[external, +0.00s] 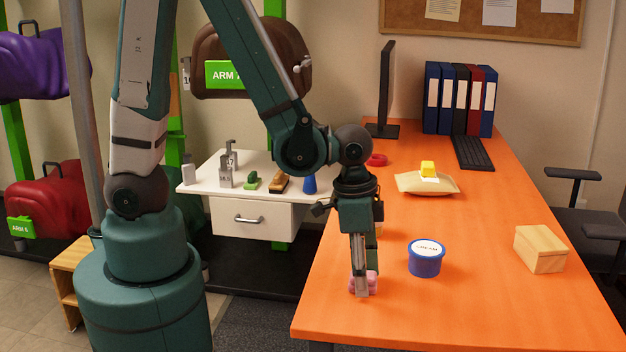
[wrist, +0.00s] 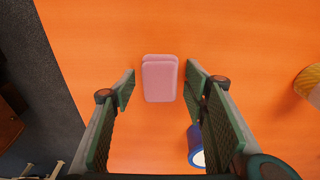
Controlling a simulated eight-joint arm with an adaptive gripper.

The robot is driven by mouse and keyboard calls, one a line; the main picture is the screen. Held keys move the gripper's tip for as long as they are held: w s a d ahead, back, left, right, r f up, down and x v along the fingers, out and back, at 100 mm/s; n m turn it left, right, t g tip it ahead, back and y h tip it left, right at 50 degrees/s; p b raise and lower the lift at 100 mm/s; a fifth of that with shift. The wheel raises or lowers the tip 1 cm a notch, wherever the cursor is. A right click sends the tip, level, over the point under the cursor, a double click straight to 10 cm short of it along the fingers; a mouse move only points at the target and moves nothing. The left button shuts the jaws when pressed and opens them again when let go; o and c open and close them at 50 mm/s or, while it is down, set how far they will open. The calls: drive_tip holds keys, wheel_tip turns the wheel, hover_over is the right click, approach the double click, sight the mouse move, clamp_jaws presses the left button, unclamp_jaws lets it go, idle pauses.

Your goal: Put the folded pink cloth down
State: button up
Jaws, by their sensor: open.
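The folded pink cloth (wrist: 160,80) lies flat on the orange table, near its left front part in the external view. In the wrist view it sits between and just ahead of my two fingertips, with orange table showing on both sides of it. My gripper (wrist: 160,88) is open, and neither finger touches the cloth in that view. In the external view my gripper (external: 361,292) points straight down over the pink cloth (external: 372,282), and its fingers hide part of the cloth.
A blue cream tub (external: 427,262) stands right of my gripper. A wooden box (external: 540,249) is farther right. The table's left edge is close to the cloth. Bare table lies in front of the tub.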

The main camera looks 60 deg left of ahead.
drive_tip(key=shift+r, duration=0.1)
wheel_tip(320, 180, up, 12)
drive_tip(key=s+a+p, duration=0.1)
drive_tip(key=p, duration=0.3)
idle(0.6)
idle(0.7)
drive_tip(key=w+a+r+n+t, duration=0.1)
drive_tip(key=a+r+n+t, duration=0.2)
drive_tip(key=a+r, duration=0.6)
drive_tip(key=w+a+r+n+t+y, duration=0.1)
drive_tip(key=a+r+n+t, duration=0.2)
drive_tip(key=a, duration=1.3)
wheel_tip(320, 180, up, 6)
drive_tip(key=n, duration=0.3)
drive_tip(key=shift+w+a, duration=0.2)
drive_tip(key=shift+a, duration=0.2)
